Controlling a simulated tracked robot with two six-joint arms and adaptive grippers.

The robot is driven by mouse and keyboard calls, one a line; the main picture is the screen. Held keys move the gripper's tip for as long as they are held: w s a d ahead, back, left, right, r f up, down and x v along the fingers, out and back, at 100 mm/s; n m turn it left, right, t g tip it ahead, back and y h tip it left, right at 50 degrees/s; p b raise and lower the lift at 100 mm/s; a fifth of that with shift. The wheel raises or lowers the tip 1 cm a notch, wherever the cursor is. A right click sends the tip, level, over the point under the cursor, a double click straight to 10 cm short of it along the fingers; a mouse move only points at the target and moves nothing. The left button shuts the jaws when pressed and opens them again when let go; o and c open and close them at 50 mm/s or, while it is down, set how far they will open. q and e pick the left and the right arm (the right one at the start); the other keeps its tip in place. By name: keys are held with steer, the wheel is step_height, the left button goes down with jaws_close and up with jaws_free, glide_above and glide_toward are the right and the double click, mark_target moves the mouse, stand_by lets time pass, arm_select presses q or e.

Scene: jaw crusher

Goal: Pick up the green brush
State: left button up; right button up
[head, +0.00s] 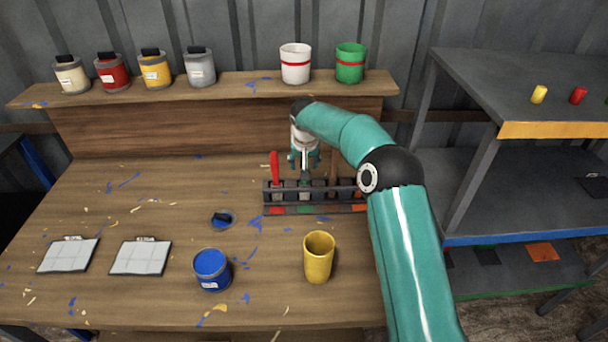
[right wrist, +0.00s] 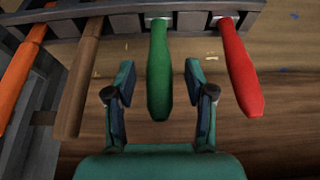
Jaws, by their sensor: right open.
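The green brush stands in a dark rack (head: 284,198) on the workbench. Its green handle (right wrist: 160,75) shows in the right wrist view, upright in its slot, between my open fingers. My right gripper (head: 304,162) is above the rack in the head view, and it also shows in the right wrist view (right wrist: 160,100). It is open, with a finger on each side of the green handle and gaps on both sides. In the head view the gripper hides most of the green handle. My left gripper is not in view.
A red brush (head: 275,168) stands close beside the green one. A brown-handled brush (right wrist: 82,75) and an orange one (right wrist: 22,68) stand on the other side. A yellow cup (head: 318,258) and a blue paint can (head: 212,270) stand in front.

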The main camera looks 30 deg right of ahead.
steer(key=shift+x, duration=0.8)
jaws_close()
steer(key=shift+r, duration=0.15)
